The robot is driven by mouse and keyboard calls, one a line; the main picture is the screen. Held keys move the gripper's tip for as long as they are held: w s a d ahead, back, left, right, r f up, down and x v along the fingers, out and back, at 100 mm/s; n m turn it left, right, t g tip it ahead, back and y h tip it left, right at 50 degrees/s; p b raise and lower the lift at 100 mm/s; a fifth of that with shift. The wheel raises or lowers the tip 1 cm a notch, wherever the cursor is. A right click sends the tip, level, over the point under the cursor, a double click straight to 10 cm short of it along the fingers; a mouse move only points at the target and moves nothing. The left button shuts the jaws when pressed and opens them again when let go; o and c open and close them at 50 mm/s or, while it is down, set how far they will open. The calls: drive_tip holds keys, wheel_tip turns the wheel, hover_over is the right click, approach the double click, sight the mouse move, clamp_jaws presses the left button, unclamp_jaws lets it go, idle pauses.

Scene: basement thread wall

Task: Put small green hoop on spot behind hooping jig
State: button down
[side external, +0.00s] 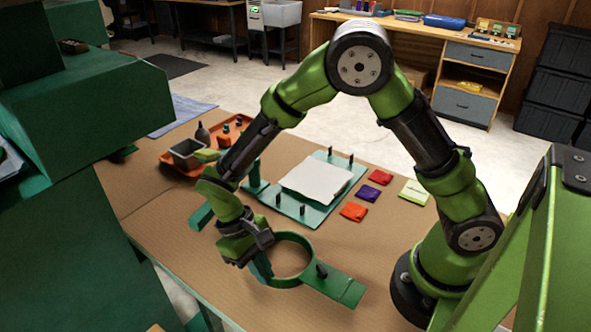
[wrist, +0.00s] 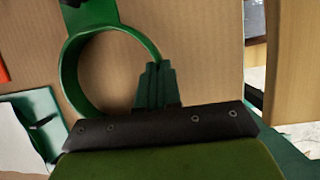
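The small green hoop (side external: 308,243) is a ring with a flat tab and a dark knob, towards the front of the brown work surface. It also shows in the wrist view (wrist: 70,72). My gripper (side external: 262,268) is at the ring's left rim; in the wrist view its fingers (wrist: 156,84) are close together at the rim and look shut on it. Whether the hoop touches the surface is hard to tell. The hooping jig (side external: 313,213) is a green board with upright dark pegs and a white cloth (side external: 316,180) on it, beyond the hoop.
Folded orange (side external: 354,212), purple (side external: 367,193), red (side external: 380,177) and light green (side external: 415,192) cloths lie right of the jig. An orange tray (side external: 175,165) with a grey bin stands at the back left. A green machine (side external: 60,200) fills the left side. Teal parts (side external: 200,217) are partly hidden behind my arm.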

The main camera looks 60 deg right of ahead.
drive_tip(key=shift+f, duration=0.15)
drive_tip(key=c, duration=1.3)
unclamp_jaws()
drive_tip(key=shift+c, duration=0.2)
drive_tip(key=v, duration=1.2)
drive_tip(key=s+d+r+m+t+y, duration=0.2)
drive_tip(key=s+d+r+m+t, duration=0.2)
drive_tip(key=s+d+r+t, duration=0.6)
drive_tip(key=shift+s+d+r+t, duration=0.35)
drive_tip(key=shift+d+r+t, duration=0.75)
drive_tip(key=shift+d, duration=0.85)
drive_tip(key=shift+r, duration=0.25)
